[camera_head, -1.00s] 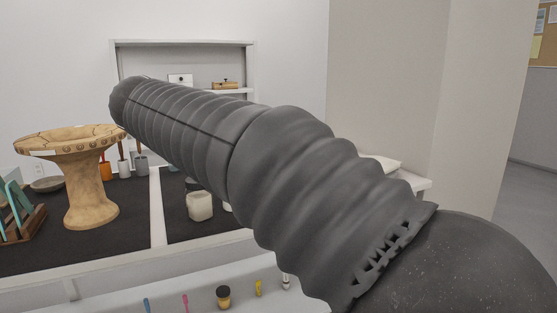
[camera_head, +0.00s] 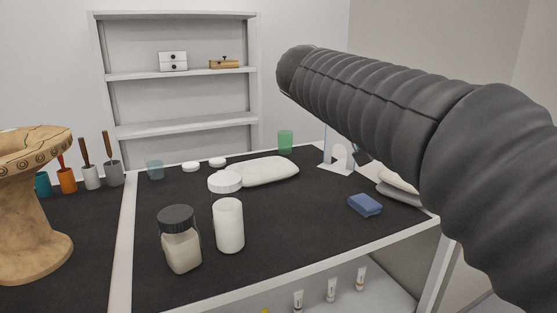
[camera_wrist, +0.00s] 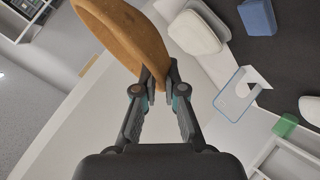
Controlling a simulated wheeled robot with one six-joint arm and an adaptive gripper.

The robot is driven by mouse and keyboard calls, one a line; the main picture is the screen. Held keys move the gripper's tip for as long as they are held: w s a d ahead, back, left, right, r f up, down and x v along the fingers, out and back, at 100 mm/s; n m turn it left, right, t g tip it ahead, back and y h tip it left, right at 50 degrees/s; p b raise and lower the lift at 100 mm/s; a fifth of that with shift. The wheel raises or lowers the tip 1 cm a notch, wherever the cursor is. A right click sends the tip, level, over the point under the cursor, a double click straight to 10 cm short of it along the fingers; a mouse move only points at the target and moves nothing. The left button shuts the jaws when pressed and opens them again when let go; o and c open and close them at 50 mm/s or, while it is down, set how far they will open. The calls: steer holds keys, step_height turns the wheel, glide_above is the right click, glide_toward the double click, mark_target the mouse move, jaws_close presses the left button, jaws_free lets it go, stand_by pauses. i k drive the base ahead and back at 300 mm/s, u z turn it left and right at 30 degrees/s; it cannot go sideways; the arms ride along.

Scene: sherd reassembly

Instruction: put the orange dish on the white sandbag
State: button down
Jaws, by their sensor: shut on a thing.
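The orange dish (camera_wrist: 128,30) is in my gripper (camera_wrist: 160,82) in the wrist view, its rim pinched between the two fingertips. It is tilted, seen nearly edge-on, and held beyond the table's edge. The white sandbag (camera_head: 270,171) looks like a flat, rounded white pillow lying on the dark table top in the head view. My gripper is apart from it. In the head view my arm hides the dish and most of the gripper.
A white lid (camera_head: 225,181) touches or nearly touches the sandbag's left end. A jar (camera_head: 181,243) and a white cup (camera_head: 229,226) stand in front. A blue sponge (camera_head: 365,204), a white stand (camera_head: 336,165) and a pale cushion-like pile (camera_head: 399,190) are at right. A green cup (camera_head: 286,141) stands behind.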

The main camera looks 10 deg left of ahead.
mark_target(249, 168)
steer(key=u, duration=0.4)
steer(key=i, duration=1)
steer(key=u, duration=0.75)
